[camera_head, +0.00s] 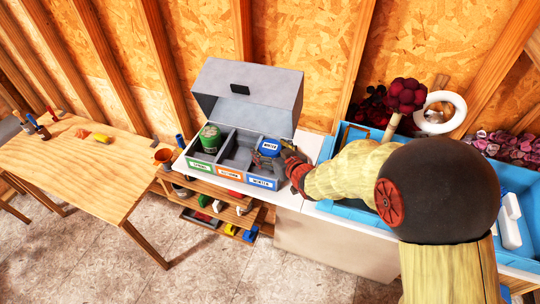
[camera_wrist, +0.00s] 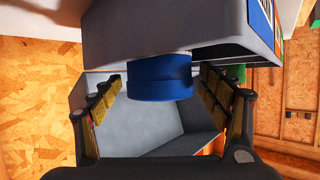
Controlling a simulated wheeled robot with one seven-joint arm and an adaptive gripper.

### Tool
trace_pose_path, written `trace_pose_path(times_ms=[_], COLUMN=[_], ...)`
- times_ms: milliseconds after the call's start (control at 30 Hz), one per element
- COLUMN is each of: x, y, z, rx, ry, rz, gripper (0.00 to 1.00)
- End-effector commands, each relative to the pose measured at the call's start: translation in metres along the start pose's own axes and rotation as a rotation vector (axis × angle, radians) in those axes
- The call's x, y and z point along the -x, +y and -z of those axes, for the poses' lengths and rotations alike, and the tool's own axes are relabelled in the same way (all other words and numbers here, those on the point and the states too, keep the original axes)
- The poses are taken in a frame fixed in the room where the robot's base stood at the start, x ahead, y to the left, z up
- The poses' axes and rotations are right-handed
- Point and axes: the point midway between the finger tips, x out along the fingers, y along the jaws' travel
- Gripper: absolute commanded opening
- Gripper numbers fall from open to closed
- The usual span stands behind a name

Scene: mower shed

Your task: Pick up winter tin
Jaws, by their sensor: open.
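The winter tin (camera_head: 270,147) is a blue round tin with a white label. It sits in the right, blue-labelled compartment of a grey open-lidded box (camera_head: 234,157) on the white counter. In the wrist view the tin (camera_wrist: 159,82) shows as a blue cylinder between the two finger pads, with a gap on each side. My gripper (camera_head: 286,158) is open at the right side of the tin; its fingers are partly hidden in the head view. They show clearly in the wrist view (camera_wrist: 161,88).
A green tin (camera_head: 210,138) stands in the left compartment; the middle one looks empty. The raised grey lid (camera_head: 246,92) stands behind. A blue tray (camera_head: 350,133) with plants lies under my arm at right. A wooden table (camera_head: 75,165) with tools is at left.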

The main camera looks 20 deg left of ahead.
Motion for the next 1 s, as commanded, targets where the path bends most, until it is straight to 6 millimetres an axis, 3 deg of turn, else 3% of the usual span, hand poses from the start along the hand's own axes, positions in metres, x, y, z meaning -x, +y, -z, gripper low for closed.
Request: trace_pose_path(times_ms=[133, 1000], x=[0.0002, 0.0004], y=[0.0, 0.0], z=[0.0, 0.0002], rx=[0.0, 0.001], ry=[0.0, 0.0], rz=[0.0, 0.0], gripper=[0.74, 0.25])
